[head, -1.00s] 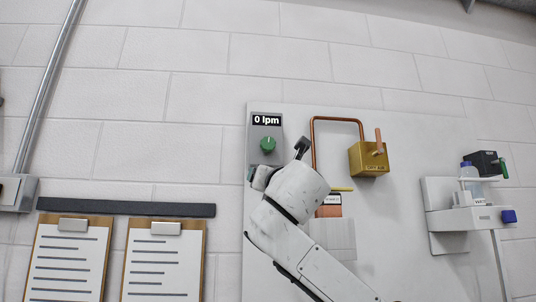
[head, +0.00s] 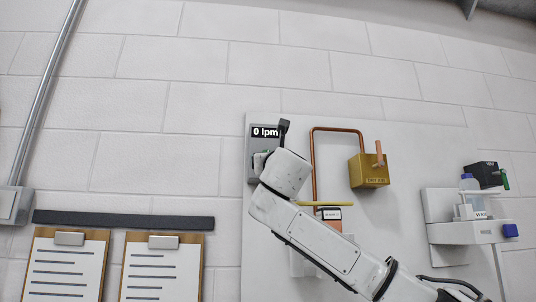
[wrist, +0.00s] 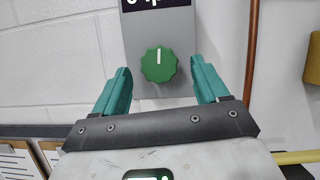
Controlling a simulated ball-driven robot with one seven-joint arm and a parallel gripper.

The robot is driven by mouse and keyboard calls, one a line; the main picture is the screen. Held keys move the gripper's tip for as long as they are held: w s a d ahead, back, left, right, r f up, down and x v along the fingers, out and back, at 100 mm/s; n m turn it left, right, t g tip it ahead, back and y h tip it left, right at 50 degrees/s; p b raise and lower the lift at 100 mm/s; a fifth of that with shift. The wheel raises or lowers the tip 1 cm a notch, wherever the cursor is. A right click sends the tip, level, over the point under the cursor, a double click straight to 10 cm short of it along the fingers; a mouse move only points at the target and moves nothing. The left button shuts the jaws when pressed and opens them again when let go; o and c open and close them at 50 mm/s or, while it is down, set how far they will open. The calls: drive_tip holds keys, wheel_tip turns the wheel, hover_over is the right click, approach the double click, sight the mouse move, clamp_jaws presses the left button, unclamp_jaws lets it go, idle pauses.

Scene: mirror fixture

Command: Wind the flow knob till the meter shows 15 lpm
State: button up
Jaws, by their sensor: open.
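The flow meter (head: 252,146) is a grey plate on the white panel, and its display (head: 265,132) reads 0 lpm. The green flow knob (wrist: 158,65) is scalloped, with a white mark pointing straight up in the wrist view. My gripper (wrist: 162,82) is open, with one teal finger on each side of the knob's lower part and a gap on both sides. In the head view my wrist hides the knob. In the wrist view the display is cut off at the top edge.
A copper pipe (head: 313,160) runs just right of the meter, with a brass box (head: 369,171) beyond it. A yellow bar (head: 325,204) lies below. Two clipboards (head: 162,268) hang at lower left under a dark rail (head: 123,220). A bottle holder (head: 465,232) is at right.

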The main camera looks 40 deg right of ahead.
drive_tip(key=shift+x, duration=0.85)
drive_tip(key=shift+c, duration=0.5)
drive_tip(key=c, duration=1)
drive_tip(key=shift+o, duration=0.2)
drive_tip(key=shift+w+m, duration=0.1)
drive_tip(key=shift+m, duration=0.2)
drive_tip(key=m+g+p, duration=0.3)
drive_tip(key=m, duration=0.6)
drive_tip(key=m+g+h+p, duration=0.1)
drive_tip(key=m+g+p, duration=0.2)
drive_tip(key=m, duration=0.6)
drive_tip(key=r+m+g+p, duration=0.1)
drive_tip(key=m+g+p, duration=0.2)
drive_tip(key=m, duration=0.6)
drive_tip(key=shift+w+a+g+p, duration=0.25)
drive_tip(key=shift+a+g+p, duration=0.15)
drive_tip(key=shift+p, duration=0.5)
drive_tip(key=shift+d+m, duration=0.1)
drive_tip(key=shift+m, duration=0.2)
